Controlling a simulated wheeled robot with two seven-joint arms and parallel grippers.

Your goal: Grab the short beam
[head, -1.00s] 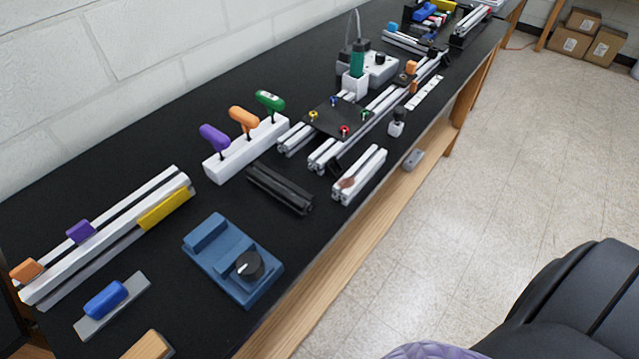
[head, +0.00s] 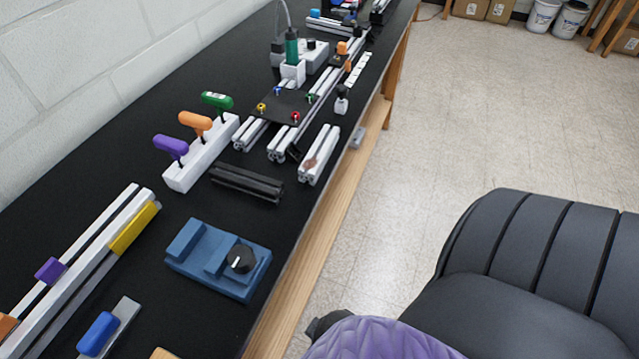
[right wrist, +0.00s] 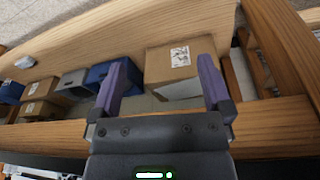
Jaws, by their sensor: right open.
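Two short beams lie on the black bench in the head view. One is a short silver extrusion beam (head: 320,155) with a brown patch, near the bench's front edge. The other is a short black beam (head: 247,182) just left of it. I cannot tell from looks alone which is the short beam meant. My right gripper (right wrist: 162,70) shows in the right wrist view with its two purple fingers wide apart and nothing between them. It faces cardboard boxes and wood, away from the beams. My left gripper is not in view.
A blue block with a black knob (head: 220,260) sits in front of the black beam. A white holder (head: 200,155) with coloured handles stands behind it. Long rails (head: 90,270) lie at left. A cardboard box (right wrist: 181,64) is beyond my right fingers. Open floor (head: 450,120) lies right of the bench.

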